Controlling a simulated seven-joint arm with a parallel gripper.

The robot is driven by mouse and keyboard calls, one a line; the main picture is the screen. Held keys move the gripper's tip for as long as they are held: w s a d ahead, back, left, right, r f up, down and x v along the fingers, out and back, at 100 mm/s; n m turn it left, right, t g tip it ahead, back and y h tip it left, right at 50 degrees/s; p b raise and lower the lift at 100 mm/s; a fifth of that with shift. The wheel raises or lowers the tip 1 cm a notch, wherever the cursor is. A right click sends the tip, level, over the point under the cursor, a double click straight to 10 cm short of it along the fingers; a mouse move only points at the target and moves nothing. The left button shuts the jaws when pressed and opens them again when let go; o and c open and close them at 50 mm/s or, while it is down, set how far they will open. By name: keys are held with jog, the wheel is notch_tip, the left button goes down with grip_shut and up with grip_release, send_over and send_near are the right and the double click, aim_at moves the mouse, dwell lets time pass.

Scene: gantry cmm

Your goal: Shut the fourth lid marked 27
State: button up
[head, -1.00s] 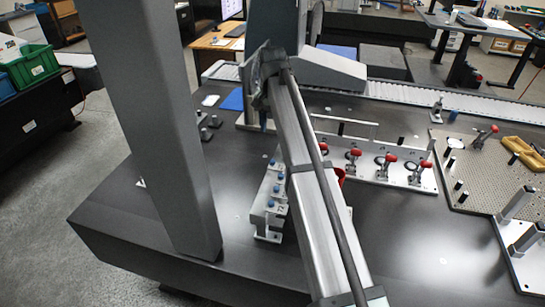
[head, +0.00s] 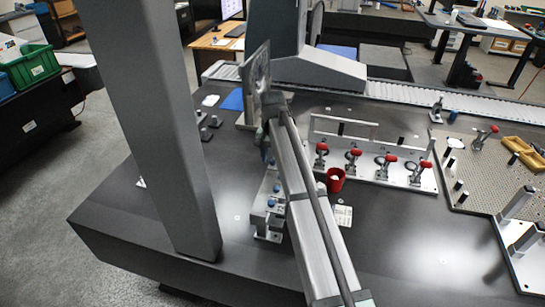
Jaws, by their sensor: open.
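No number 27 is readable on anything in the head view, so I cannot tell which part is the fourth lid. A silver fixture with a row of blue knobs (head: 264,222) stands on the dark table, partly hidden behind my arm. My gripper (head: 267,157) hangs at the far end of my arm, over or just behind the far end of this fixture. Its fingers are small and partly covered by the arm; it is open. I see nothing held in it, and cannot tell whether it touches the fixture.
A red cup (head: 335,180) and a pale card (head: 343,215) lie right of my arm. Several red-handled clamps line a silver plate (head: 398,178) behind. A grey column (head: 170,130) stands at left. A perforated plate (head: 490,170) is at right.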

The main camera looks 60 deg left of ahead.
grip_shut()
dwell(0.5)
